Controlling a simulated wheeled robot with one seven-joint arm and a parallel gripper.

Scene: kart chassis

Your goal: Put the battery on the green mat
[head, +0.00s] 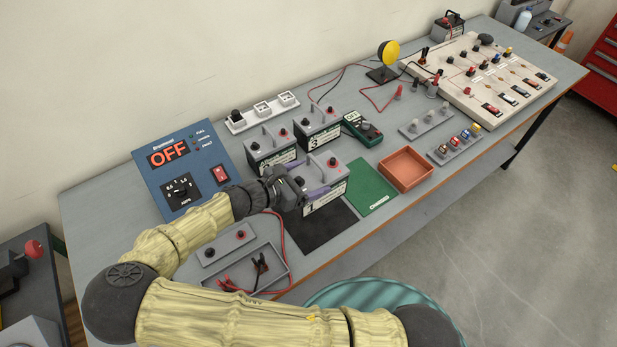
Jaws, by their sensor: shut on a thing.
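The battery labelled 1 (328,198) is a grey box with a white label on its front and a red terminal on top. My gripper (310,187) reaches it from the left and is shut on it; my fingers partly hide its top and left side. The battery shows at the back edge of the black mat (318,232); I cannot tell whether it is lifted or resting. The green mat (371,192) lies flat just to its right, with nothing standing on it.
Two more batteries, one (271,150) and another labelled 3 (318,130), stand behind. A green meter (362,128) and an orange tray (405,170) flank the green mat. A blue panel reading OFF (182,165) stands at left. A grey tray with clips (250,278) lies nearer.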

